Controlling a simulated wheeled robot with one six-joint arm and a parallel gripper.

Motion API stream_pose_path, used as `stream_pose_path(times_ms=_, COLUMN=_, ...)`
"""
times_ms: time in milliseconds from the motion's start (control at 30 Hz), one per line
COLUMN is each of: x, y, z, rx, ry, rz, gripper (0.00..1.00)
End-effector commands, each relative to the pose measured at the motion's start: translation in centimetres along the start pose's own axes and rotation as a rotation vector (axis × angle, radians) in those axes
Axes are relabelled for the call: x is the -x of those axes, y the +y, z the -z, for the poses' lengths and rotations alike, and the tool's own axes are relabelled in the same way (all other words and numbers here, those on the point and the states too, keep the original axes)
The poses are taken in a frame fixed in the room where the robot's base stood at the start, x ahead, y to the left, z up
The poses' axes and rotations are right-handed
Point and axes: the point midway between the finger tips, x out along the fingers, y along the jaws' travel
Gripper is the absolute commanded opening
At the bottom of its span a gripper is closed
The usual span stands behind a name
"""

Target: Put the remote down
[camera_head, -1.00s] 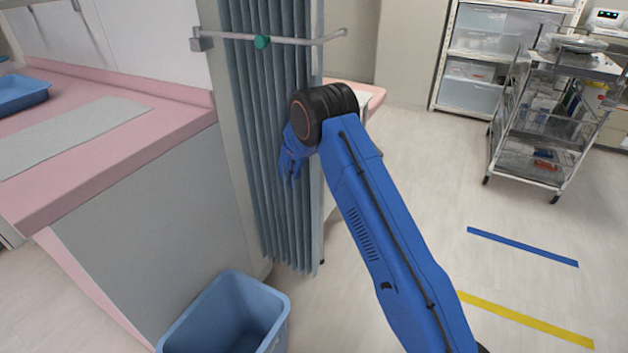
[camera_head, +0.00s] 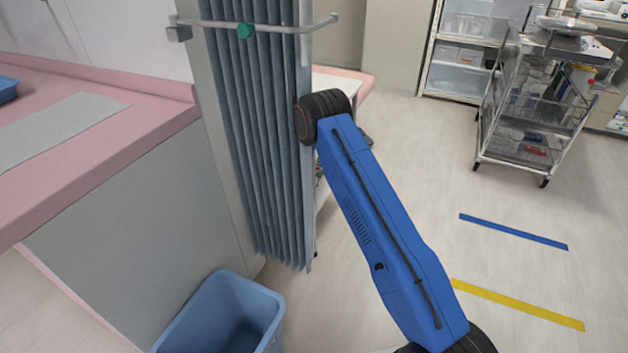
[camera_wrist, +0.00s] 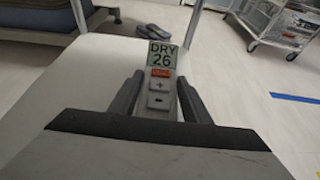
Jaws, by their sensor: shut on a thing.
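The remote (camera_wrist: 161,78) is light-coloured, with a display reading "DRY 26", an orange button and plus and minus buttons. It shows in the wrist view between the two dark fingers of my gripper (camera_wrist: 158,98), which is shut on it. A white surface (camera_wrist: 75,75) lies beneath and to the left of the gripper. I cannot tell whether the remote touches it. In the head view my gripper and the remote are hidden behind my arm and the curtain.
A grey-blue pleated curtain (camera_head: 262,130) hangs just left of my arm. A white table with a pink edge (camera_head: 342,82) stands partly behind it. A blue bin (camera_head: 190,318) is at front left, beside a pink-topped counter (camera_head: 120,125).

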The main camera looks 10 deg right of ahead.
Motion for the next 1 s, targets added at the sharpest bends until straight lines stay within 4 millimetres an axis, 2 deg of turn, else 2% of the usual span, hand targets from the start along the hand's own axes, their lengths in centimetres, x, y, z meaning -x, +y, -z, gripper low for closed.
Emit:
stream_pose_path(times_ms=400, x=-1.7, y=0.0, z=4.1, rx=-0.001, ry=0.001, rz=0.0, gripper=0.14)
stream_pose_path(times_ms=867, x=-2.0, y=0.0, z=4.7, rx=-0.001, ry=0.0, rz=-0.001, gripper=0.14)
stream_pose_path(times_ms=900, x=-2.0, y=0.0, z=4.7, rx=-0.001, ry=0.0, rz=-0.001, gripper=0.51)
stream_pose_path(times_ms=967, x=-2.0, y=0.0, z=4.7, rx=-0.001, ry=0.0, rz=-0.001, gripper=0.62)
stream_pose_path(times_ms=1000, x=-2.0, y=0.0, z=4.7, rx=-0.001, ry=0.0, rz=-0.001, gripper=0.62)
